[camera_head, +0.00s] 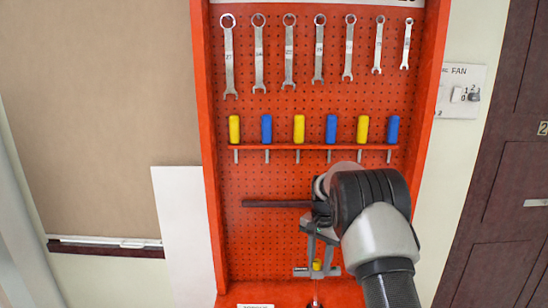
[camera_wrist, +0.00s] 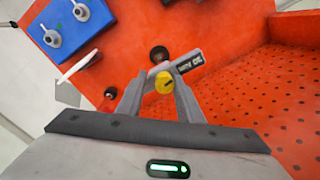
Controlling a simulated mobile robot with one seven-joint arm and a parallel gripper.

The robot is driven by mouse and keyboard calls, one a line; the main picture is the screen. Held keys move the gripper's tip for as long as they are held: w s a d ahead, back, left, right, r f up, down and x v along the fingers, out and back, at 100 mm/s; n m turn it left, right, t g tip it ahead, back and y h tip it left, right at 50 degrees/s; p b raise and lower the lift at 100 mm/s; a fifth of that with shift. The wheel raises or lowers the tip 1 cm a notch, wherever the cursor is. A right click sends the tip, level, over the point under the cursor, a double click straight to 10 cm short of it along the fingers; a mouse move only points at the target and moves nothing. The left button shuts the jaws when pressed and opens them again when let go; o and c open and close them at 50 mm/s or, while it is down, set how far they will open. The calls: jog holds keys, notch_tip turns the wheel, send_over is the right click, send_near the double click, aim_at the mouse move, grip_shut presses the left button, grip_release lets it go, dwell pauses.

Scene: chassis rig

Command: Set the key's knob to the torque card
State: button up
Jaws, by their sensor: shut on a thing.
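The yellow knob (camera_wrist: 164,82) has a short dark mark on its face and sits between my fingertips in the wrist view. It also shows as a small yellow spot in the head view (camera_head: 317,265). My gripper (camera_wrist: 161,88) is shut on the knob. The key's grey body (camera_wrist: 188,63) runs up to the right behind the knob and carries a small dark label too small to read surely. In the head view the grey key (camera_head: 301,272) lies level low on the red board, partly hidden by my gripper. I cannot make out the torque card.
The red pegboard (camera_head: 265,180) holds several wrenches (camera_head: 289,50) above a rack of yellow and blue handles (camera_head: 299,129). A dark bar (camera_head: 270,204) juts left from behind my arm. The wrist view shows a blue switch panel (camera_wrist: 68,30) and a dark round part (camera_wrist: 158,54) beyond the key.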

jog(key=m, duration=0.5)
jog(key=shift+s+f, duration=0.2)
jog(key=shift+f, duration=0.1)
jog(key=shift+c, duration=0.3)
jog(key=m+p, duration=0.1)
jog(key=m, duration=0.2)
jog(key=shift+m, duration=0.4)
jog(key=shift+c, duration=0.5)
jog(key=o, duration=0.5)
